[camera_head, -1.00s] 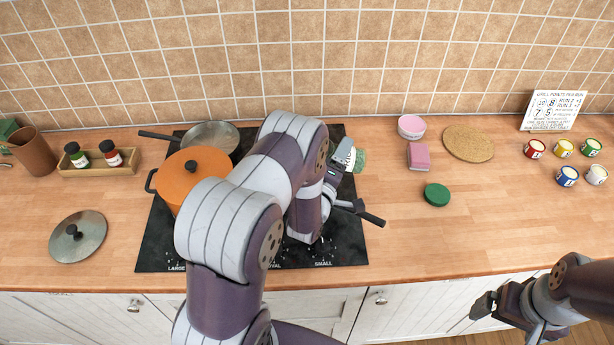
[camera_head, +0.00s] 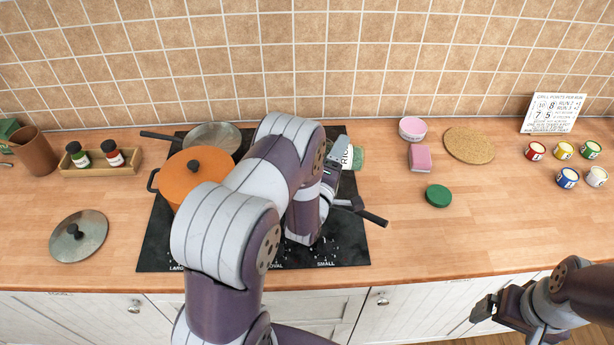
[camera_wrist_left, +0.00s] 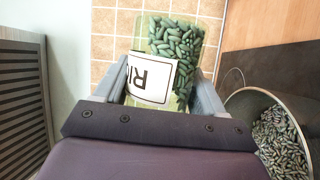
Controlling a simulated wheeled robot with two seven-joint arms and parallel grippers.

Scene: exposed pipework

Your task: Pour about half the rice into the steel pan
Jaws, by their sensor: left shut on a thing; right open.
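A clear jar of greenish rice grains with a white label (camera_head: 347,158) is in my left gripper, above the right rear of the hob. In the left wrist view, the jar (camera_wrist_left: 180,45) sits between the fingers of my left gripper (camera_wrist_left: 165,85), which is shut on it, and grains fill part of it. A steel-walled pan (camera_wrist_left: 238,104) at the right of that view has many grains inside. In the head view my left arm hides most of that pan; a black handle (camera_head: 372,218) shows. My right gripper (camera_head: 484,312) is open and empty, in front of the counter.
An orange pot (camera_head: 185,178) and another steel pan (camera_head: 212,135) stand on the left of the black hob (camera_head: 160,245). A green lid (camera_head: 438,195), pink sponge (camera_head: 419,158), pink bowl (camera_head: 412,128) and cork mat (camera_head: 469,146) lie to the right.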

